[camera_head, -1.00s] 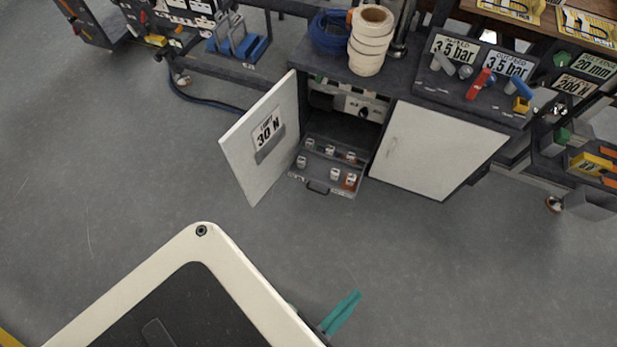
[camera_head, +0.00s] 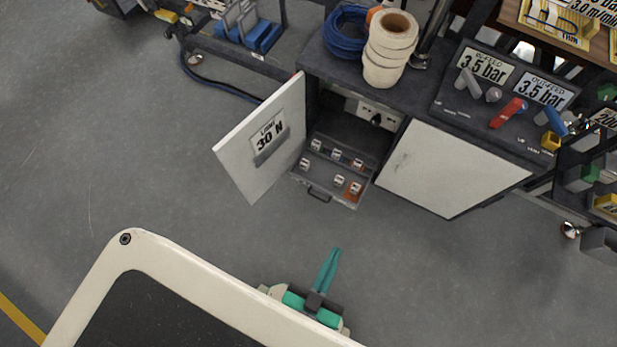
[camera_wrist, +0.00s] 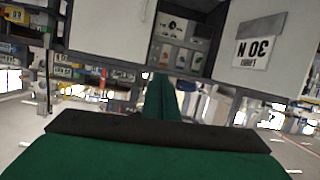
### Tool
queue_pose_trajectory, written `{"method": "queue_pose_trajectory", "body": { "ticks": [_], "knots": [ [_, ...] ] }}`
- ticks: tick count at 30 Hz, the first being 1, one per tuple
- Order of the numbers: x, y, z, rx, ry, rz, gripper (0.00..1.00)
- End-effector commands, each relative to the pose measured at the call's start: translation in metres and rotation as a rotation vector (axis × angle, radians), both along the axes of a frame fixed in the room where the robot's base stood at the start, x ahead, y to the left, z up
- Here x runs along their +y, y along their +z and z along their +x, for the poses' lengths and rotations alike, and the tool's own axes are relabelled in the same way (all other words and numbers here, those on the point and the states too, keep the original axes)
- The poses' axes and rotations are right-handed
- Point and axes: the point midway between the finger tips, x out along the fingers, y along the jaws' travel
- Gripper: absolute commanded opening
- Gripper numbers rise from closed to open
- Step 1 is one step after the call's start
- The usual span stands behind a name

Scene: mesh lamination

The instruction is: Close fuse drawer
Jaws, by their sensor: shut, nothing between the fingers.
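The fuse drawer (camera_head: 310,188) is pulled out of the low cabinet in the head view, with several small fuses standing in it and a dark handle (camera_head: 319,195) on its front. The cabinet's left door (camera_head: 240,160), labelled 30 N, stands swung open beside it. My gripper (camera_head: 334,252) is at the bottom middle, its green fingers shut and empty, pointing at the drawer with clear floor between. In the wrist view the fingers (camera_wrist: 160,82) point at the cabinet opening, where the drawer (camera_wrist: 180,58) shows small between the doors.
The right door (camera_head: 450,170) is white and lies to the right of the drawer. A roll stack (camera_head: 388,62) and a blue cable coil (camera_head: 347,32) sit on the cabinet top. A panel with 3.5 bar labels (camera_head: 485,65) stands at right. Grey floor (camera_head: 150,180) is free in front.

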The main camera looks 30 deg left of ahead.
Motion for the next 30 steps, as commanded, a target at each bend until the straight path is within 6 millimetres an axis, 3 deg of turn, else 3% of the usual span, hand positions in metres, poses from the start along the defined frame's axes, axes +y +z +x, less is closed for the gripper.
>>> {"method": "queue_pose_trajectory", "body": {
  "ticks": [9, 18, 24, 30],
  "knots": [
    [0.022, -0.157, 0.054, 0.207, 0.225, -0.293, 0.0],
    [0.064, -0.278, 0.12, 0.359, 0.551, -0.556, 0.0],
    [0.103, -0.329, 0.161, 0.404, 0.795, -0.691, 0.0],
    [0.131, -0.35, 0.183, 0.407, 0.959, -0.767, 0.0]
  ]
}}
